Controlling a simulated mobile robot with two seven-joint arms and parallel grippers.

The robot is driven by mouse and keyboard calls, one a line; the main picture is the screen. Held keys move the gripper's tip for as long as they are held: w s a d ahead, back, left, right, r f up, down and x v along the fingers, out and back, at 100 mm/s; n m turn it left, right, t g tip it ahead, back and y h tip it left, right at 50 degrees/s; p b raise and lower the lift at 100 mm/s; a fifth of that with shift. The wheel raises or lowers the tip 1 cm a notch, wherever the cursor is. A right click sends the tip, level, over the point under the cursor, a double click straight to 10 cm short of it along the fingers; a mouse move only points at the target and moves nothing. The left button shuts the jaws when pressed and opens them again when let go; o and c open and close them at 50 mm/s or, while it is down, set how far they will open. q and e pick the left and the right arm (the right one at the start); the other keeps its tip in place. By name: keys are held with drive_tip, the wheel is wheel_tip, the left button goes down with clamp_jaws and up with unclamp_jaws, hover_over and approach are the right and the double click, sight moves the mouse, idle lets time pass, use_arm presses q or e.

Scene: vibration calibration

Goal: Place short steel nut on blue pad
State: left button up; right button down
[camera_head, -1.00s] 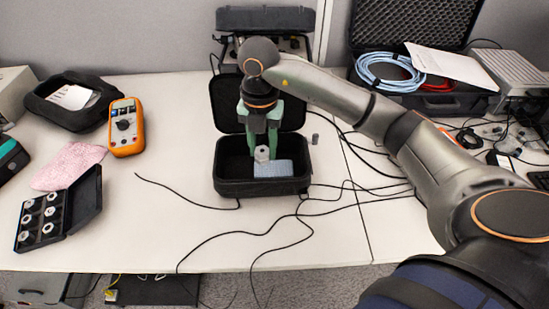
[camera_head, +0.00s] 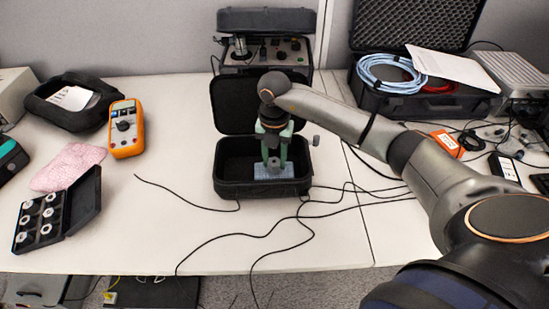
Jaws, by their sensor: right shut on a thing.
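The blue pad (camera_head: 288,171) lies inside the open black case (camera_head: 230,187) at the middle of the table. My right gripper (camera_head: 274,157) points down into the case with its green fingers. It is shut on a small grey steel nut (camera_head: 274,164), which is at or just above the pad. I cannot tell whether the nut touches the pad. The fingers hide part of the nut and the pad's back edge. My left gripper is not in view.
A small grey cylinder (camera_head: 316,140) stands right of the case. A black box of several nuts (camera_head: 60,215), a pink cloth (camera_head: 70,167) and an orange multimeter (camera_head: 126,128) are at left. Black cables (camera_head: 300,228) cross the table in front. The case lid (camera_head: 246,92) stands open behind.

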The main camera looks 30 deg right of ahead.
sight(274, 160)
drive_tip(key=shift+f, duration=0.2)
drive_tip(key=c, duration=0.5)
unclamp_jaws()
drive_tip(key=shift+r, duration=0.1)
wheel_tip(274, 160, up, 12)
drive_tip(key=shift+r+p, duration=0.15)
drive_tip(key=shift+p, duration=0.3)
